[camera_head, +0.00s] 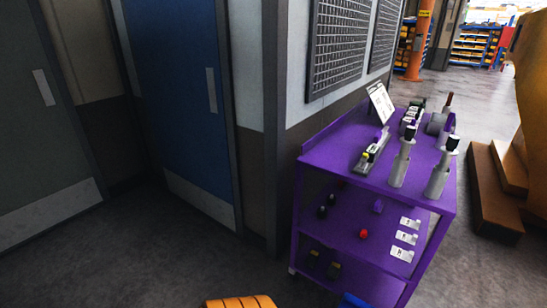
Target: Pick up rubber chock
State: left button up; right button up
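No object can be identified with certainty as the rubber chock. Small dark pieces with yellow marks (334,270) lie on the bottom shelf of a purple cart (327,158), at its left side. Small dark rounded items (322,211) sit on the middle shelf above them. They are too small to name. Neither of my grippers shows in the head view.
The cart top holds a long grey-green tool (371,150), a white sign (380,101) and two grey cylinders with black tops (400,164). White cards (404,238) edge the middle shelf. A wall corner adjoins the cart. Floor (150,255) at left is clear. Brown blocks (493,200) stand right.

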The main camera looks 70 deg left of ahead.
aim_at(333, 271)
jog(key=u, duration=1.7)
